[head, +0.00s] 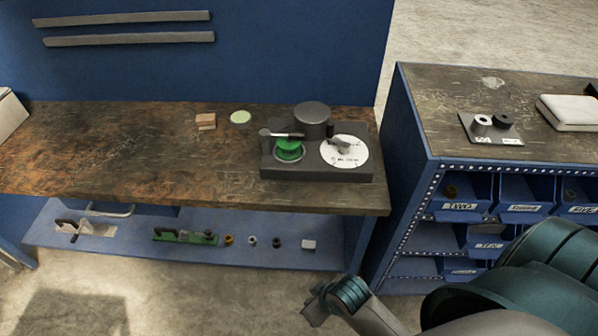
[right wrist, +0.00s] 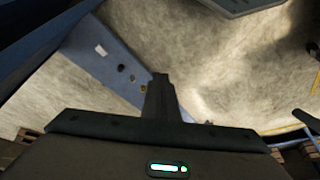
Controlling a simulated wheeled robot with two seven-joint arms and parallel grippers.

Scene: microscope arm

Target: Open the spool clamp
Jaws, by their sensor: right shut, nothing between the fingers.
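The dark grey device (head: 317,173) stands on the right part of the wooden workbench. A green spool (head: 288,149) sits in its left part, and a clamp lever (head: 282,134) lies across the top of the spool. A white round dial (head: 344,152) with a grey knob is on its right part, and a dark cylinder (head: 313,115) stands behind. My right gripper (head: 313,303) is in front of and below the bench, well away from the device. In the right wrist view its fingers (right wrist: 159,90) are together and empty. My left gripper is in neither view.
The wooden bench top (head: 110,155) is mostly clear left of the device, with a small wooden block (head: 205,121) and a pale green disc (head: 240,117). A lower shelf (head: 130,235) holds several small parts. A second bench (head: 440,110) with blue bins stands at the right.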

